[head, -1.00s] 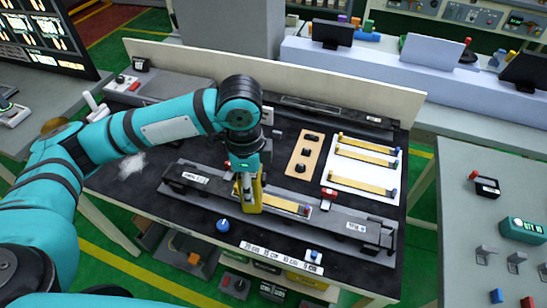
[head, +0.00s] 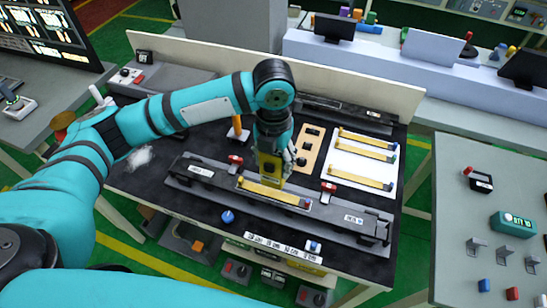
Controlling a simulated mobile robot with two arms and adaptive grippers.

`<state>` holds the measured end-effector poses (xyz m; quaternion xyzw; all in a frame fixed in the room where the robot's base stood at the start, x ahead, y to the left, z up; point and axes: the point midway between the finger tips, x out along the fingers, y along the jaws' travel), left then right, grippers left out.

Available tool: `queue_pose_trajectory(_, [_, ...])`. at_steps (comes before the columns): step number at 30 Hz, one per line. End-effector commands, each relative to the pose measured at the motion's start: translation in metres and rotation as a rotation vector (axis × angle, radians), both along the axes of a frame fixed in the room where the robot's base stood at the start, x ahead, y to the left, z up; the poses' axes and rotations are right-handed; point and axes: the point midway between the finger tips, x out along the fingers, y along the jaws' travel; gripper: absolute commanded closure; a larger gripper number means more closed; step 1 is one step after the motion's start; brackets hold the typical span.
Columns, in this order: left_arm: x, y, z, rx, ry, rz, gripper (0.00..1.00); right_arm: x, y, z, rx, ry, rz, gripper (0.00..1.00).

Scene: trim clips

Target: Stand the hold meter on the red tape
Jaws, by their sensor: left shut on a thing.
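My left gripper (head: 271,157) points down over the middle of the bench and is shut on a yellow block-like thing with a dark round spot, which looks like the hold meter (head: 267,171). It is at the back edge of a brass strip (head: 272,193) in the long grey fixture (head: 220,193); I cannot tell whether it touches anything below. Red clamps (head: 328,188) and (head: 236,160) stand on the fixture's back side. I cannot make out a red tape; the arm and gripper hide part of the bench. My right gripper is not in view.
A tan board with dark knobs (head: 302,165) and a white sheet with several brass strips (head: 359,174) lie right of the gripper. An orange-handled tool (head: 237,124) stands behind. A blue knob (head: 228,217) and a label strip (head: 270,243) are in front.

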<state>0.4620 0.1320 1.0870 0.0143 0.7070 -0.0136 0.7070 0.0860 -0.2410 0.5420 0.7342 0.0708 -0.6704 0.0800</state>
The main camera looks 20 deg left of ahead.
Motion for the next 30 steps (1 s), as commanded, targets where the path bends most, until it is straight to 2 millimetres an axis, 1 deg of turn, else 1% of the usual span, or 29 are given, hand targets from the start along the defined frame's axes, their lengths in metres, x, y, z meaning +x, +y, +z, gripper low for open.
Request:
queue_pose_trajectory(8, [0.0,0.0,0.001,0.0,-0.001,0.003,0.73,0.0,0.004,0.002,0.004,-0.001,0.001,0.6])
queue_pose_trajectory(14, [0.0,0.0,0.004,0.0,0.0,0.004,0.73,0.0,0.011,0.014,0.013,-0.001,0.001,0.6])
queue_pose_trajectory(15, [0.0,0.0,-0.005,0.001,0.001,0.004,0.73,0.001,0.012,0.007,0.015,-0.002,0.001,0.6])
queue_pose_trajectory(23, [0.0,0.0,-0.026,0.0,0.001,0.006,0.73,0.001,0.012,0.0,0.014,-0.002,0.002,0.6])
queue_pose_trajectory(30, [0.0,0.0,-0.044,0.0,0.001,0.004,0.73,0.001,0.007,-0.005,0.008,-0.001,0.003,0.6])
